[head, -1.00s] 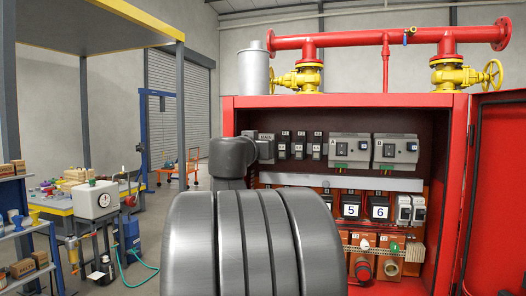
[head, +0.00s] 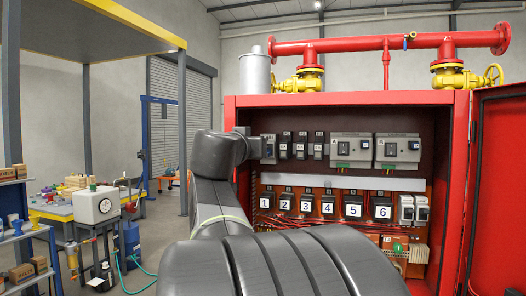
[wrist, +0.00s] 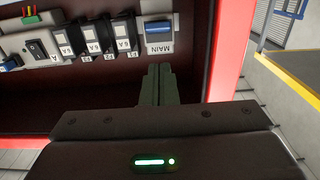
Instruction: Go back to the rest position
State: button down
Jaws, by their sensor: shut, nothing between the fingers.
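My gripper (wrist: 160,84) shows in the wrist view with its two dark green fingers together and nothing between them. Its fingertips point toward the MAIN switch (wrist: 159,38), which has a blue part, and look a little short of it. In the head view my grey arm reaches up from the bottom middle to the left side of the open red cabinet (head: 228,190). The arm's end is just left of the MAIN switch (head: 268,149). The gripper fingers cannot be made out there.
Breakers, units A and B (head: 398,150) and numbered blocks (head: 353,206) fill the cabinet. Its door (head: 497,190) stands open at right. Yellow valves (head: 306,80) and a red pipe (head: 390,42) are above. A workbench (head: 60,212) and shelf (head: 22,236) stand at left.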

jog(key=shift+s+a, duration=0.1)
jog(key=shift+s, duration=0.2)
jog(key=p+x, duration=0.3)
jog(key=x, duration=0.4)
jog(key=shift+f, duration=0.25)
